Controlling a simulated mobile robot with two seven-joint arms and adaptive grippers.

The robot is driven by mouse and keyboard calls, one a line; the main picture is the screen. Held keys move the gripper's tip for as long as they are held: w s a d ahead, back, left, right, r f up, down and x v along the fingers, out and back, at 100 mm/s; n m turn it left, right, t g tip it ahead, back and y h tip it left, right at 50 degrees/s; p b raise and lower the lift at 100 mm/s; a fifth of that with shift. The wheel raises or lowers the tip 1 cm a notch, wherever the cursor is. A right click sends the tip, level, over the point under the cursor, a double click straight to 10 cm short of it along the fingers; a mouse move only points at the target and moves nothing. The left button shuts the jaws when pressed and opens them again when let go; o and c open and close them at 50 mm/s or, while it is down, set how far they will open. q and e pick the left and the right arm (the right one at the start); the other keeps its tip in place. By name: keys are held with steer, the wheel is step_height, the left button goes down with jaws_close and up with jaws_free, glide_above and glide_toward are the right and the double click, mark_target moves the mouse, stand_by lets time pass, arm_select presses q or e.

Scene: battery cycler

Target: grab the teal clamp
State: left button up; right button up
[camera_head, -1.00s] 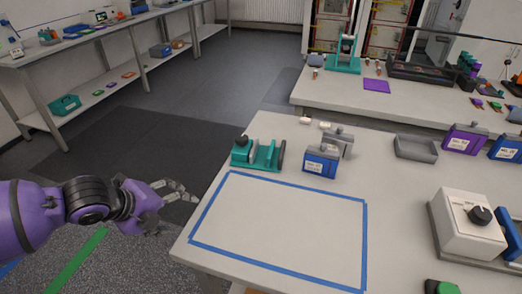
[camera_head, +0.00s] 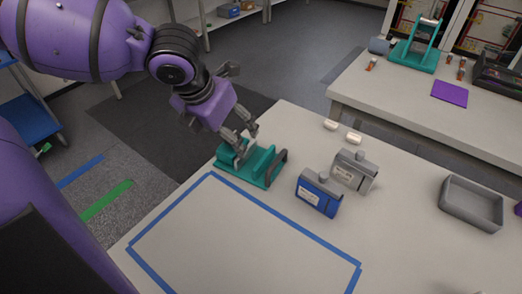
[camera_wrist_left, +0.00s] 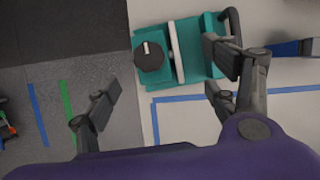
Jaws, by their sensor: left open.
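The teal clamp (camera_head: 258,169) sits on the white table near its far left edge, just beyond the blue tape outline. In the left wrist view the teal clamp (camera_wrist_left: 196,50) shows a black knob, a pale upright plate and a dark handle at its right end. My left gripper (camera_head: 240,138) is over the clamp's left end in the head view, fingers pointing down. In the left wrist view my left gripper (camera_wrist_left: 165,95) is open, with fingers wide apart and nothing between them. One finger overlaps the clamp's right part in that view; whether it touches cannot be told. My right gripper is not in view.
A blue box (camera_head: 318,194) and a grey box (camera_head: 353,171) stand right of the clamp. A grey tray (camera_head: 471,205) lies farther right. The blue-taped area (camera_head: 210,178) is empty.

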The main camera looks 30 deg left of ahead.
mark_target(251, 155)
arm_select(q)
steer(key=b+x, duration=0.2)
steer(key=x, duration=0.1)
steer(key=shift+s+a, duration=0.15)
steer(key=shift+s, duration=0.1)
steer(key=b+x, duration=0.4)
steer(key=shift+w+f, duration=0.1)
steer(key=shift+w, duration=0.05)
steer(key=shift+w+f, duration=0.15)
steer(key=shift+f, duration=0.05)
steer(key=shift+r, duration=0.1)
steer(key=c, duration=0.9)
steer(key=shift+w+r, duration=0.1)
steer(key=c, duration=0.9)
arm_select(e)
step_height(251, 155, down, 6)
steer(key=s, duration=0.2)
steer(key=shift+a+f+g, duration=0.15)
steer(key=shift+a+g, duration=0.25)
